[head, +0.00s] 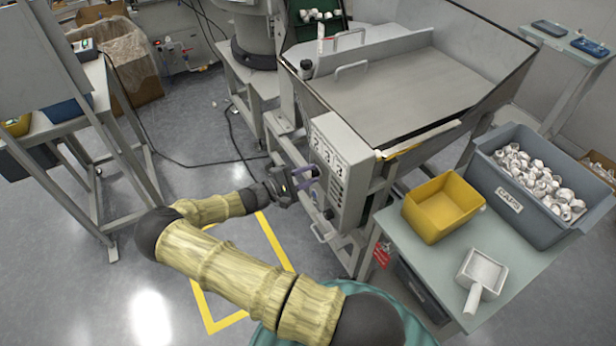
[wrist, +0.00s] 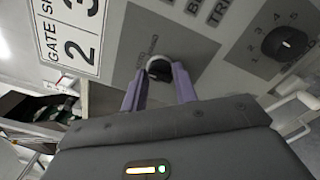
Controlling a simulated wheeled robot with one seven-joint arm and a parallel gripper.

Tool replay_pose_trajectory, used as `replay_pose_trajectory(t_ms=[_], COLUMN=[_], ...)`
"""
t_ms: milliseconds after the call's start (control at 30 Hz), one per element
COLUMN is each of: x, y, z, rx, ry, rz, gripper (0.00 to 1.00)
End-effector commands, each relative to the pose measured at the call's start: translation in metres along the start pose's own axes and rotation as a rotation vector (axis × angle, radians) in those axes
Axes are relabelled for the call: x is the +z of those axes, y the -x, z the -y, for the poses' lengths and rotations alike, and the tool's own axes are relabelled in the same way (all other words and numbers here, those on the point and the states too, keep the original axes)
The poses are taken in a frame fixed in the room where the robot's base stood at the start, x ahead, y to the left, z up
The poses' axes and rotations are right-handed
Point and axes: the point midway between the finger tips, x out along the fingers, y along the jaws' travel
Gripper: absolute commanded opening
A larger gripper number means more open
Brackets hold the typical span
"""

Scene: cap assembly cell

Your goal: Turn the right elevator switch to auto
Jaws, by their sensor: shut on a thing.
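The grey control box (head: 340,170) is on the side of the hopper machine. In the wrist view, a round dark switch knob (wrist: 159,67) with a pale edge sits on a darker grey plate (wrist: 196,50) of the panel. My gripper (wrist: 157,80) has its two purple fingers on either side of this knob and is shut on it. In the head view, my gripper (head: 308,184) is at the lower left of the control box, and the knob cannot be made out there. The lettering beside the knob is blurred, and I cannot tell its setting.
A black numbered dial (wrist: 285,44) is to the right of the knob. A label plate (wrist: 75,30) is at upper left. A yellow bin (head: 442,205), a grey caps bin (head: 505,212) and a scoop (head: 481,273) are on the side table. Open floor lies left of my arm.

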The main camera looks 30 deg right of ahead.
Motion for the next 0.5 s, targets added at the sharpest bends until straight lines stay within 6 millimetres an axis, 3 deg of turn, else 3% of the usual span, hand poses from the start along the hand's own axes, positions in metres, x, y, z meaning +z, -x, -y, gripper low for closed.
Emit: replay_pose_trajectory(t_ms=[467, 500], x=[0.0009, 0.0009], y=[-0.0008, -0.0008], z=[-0.0001, 0.0], rx=[0.0, 0.0], ry=[-0.026, -0.026], rz=[0.003, 0.003], gripper=[0.06, 0.31])
